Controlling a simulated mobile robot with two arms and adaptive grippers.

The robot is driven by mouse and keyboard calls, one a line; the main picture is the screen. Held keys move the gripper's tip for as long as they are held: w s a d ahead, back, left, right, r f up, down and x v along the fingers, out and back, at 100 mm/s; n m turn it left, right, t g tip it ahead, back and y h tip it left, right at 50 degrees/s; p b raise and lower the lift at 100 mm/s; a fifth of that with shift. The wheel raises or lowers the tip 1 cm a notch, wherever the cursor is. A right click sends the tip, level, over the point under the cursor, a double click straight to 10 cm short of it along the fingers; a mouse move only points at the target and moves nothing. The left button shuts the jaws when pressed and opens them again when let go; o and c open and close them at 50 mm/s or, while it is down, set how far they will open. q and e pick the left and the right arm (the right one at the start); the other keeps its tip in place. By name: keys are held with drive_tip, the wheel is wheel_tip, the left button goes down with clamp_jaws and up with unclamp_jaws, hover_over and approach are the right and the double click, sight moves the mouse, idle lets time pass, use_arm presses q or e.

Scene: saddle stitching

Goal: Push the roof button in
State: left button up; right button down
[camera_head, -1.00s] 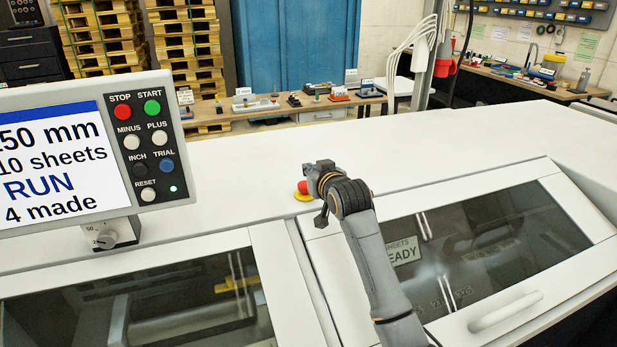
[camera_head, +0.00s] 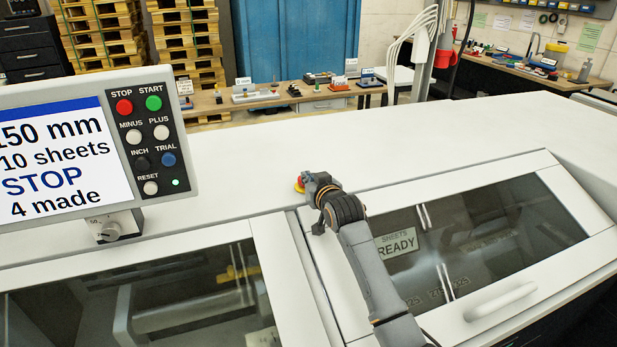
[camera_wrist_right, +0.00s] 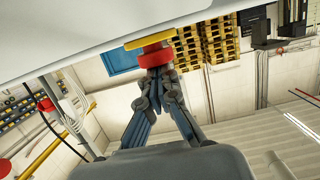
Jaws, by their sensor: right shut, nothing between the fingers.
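The roof button is a red mushroom button on a yellow base, on the white top of the machine. In the head view only part of the button (camera_head: 299,183) shows, at the left of my right gripper (camera_head: 308,180), which covers the rest. In the right wrist view the red button (camera_wrist_right: 154,58) sits under its yellow base (camera_wrist_right: 150,39). The shut, empty fingertips of my right gripper (camera_wrist_right: 157,72) are up against the red face. How deep the button is pressed cannot be told. My left gripper is not in view.
The control panel (camera_head: 90,155) at the left has coloured buttons, and its screen reads STOP and 4 made. Sloping covers with dark windows and a white handle (camera_head: 499,301) are in front. The white machine top (camera_head: 430,140) is otherwise clear.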

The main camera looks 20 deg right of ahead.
drive_tip(key=shift+s+f, duration=0.1)
drive_tip(key=shift+f, duration=0.6)
use_arm(q)
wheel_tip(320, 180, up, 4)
drive_tip(key=p, duration=0.4)
use_arm(e)
drive_tip(key=r, duration=0.5)
drive_tip(key=shift+w+r, duration=0.3)
drive_tip(key=shift+r, duration=0.05)
drive_tip(key=shift+s+f+b, duration=0.2)
drive_tip(key=shift+s+b, duration=0.15)
drive_tip(key=shift+s, duration=0.1)
drive_tip(key=shift+s+f+b, duration=0.2)
drive_tip(key=shift+s+b, duration=0.15)
drive_tip(key=shift+s, duration=0.1)
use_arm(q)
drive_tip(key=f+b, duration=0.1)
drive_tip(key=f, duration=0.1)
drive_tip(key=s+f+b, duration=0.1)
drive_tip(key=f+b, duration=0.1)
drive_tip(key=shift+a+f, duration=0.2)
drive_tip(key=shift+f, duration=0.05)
use_arm(e)
drive_tip(key=r+v, duration=0.1)
drive_tip(key=v, duration=0.8)
drive_tip(key=shift+w, duration=0.2)
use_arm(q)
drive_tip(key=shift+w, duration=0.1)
use_arm(e)
drive_tip(key=shift+w+f, duration=0.1)
